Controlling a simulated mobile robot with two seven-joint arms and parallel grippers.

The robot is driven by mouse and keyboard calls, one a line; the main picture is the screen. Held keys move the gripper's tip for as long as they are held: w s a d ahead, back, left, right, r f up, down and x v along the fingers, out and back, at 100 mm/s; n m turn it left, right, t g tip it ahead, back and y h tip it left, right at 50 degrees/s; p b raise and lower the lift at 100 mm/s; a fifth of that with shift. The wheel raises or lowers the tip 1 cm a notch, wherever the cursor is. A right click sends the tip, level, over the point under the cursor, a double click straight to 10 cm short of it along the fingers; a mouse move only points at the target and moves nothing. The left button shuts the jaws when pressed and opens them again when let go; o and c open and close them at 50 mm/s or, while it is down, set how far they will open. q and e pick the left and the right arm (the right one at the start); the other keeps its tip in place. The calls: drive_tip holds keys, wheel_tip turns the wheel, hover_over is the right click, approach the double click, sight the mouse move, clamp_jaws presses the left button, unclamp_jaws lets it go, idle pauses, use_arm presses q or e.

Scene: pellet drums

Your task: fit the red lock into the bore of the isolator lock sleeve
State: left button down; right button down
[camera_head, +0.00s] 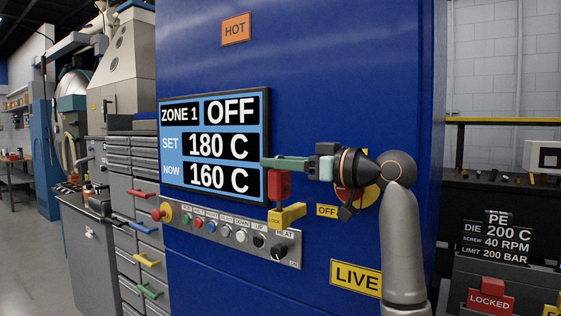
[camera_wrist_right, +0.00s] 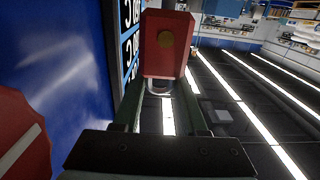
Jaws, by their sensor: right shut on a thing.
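My right gripper (camera_head: 282,164) reaches in from the right and is shut on the red lock (camera_head: 279,185), in front of the blue cabinet. The lock hangs below the fingers. In the right wrist view the lock (camera_wrist_right: 167,45) shows a red body with a round brass spot, and a pale shackle between the fingers (camera_wrist_right: 160,88). A yellow block marked LOCK (camera_head: 287,215), which looks like the lock sleeve, sits just below the lock. I cannot tell whether they touch, and its bore is not visible. My left gripper is not in view.
A display panel (camera_head: 213,143) is left of the lock. A button strip (camera_head: 230,235) with a HEAT knob (camera_head: 280,250) lies below. A red and yellow rotary switch (camera_head: 368,195) is partly hidden behind my right wrist. Grey drawers (camera_head: 120,200) stand at left.

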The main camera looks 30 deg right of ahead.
drive_tip(key=shift+r+p, duration=1.65)
drive_tip(key=shift+p, duration=0.1)
idle(0.3)
drive_tip(key=shift+f, duration=0.15)
drive_tip(key=shift+f+b, duration=1.1)
drive_tip(key=shift+f, duration=0.5)
drive_tip(key=shift+r+p, duration=1.75)
